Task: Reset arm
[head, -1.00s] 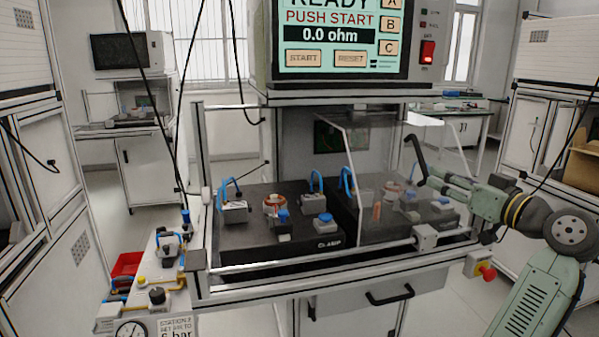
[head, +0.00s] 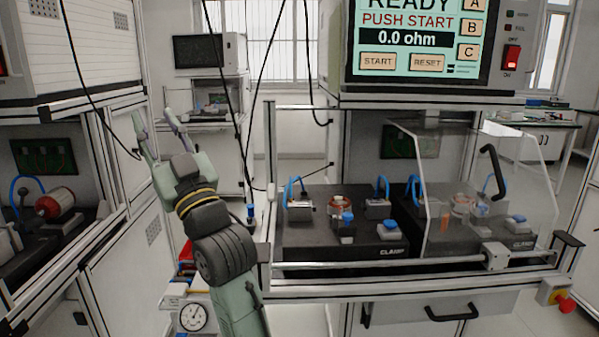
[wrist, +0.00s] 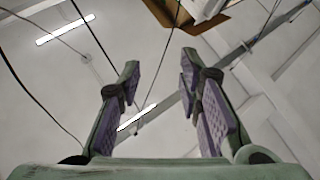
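My gripper (head: 157,126) is raised at the left of the head view, with its fingers pointing up. It is open and empty; in the wrist view the two fingers (wrist: 160,95) stand apart with only ceiling, lamps and cables beyond them. The test station stands to its right, with a transparent cover (head: 465,190) over the right part of its black fixture. The cover's black handle (head: 492,172) is well away from my gripper.
The screen (head: 418,45) reads "PUSH START" and "0.0 ohm". A red emergency button (head: 565,303) sits at the station's right corner. A pressure gauge (head: 193,318) is below my arm. Dark cables (head: 232,110) hang just right of my gripper. A white cabinet (head: 120,220) stands at the left.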

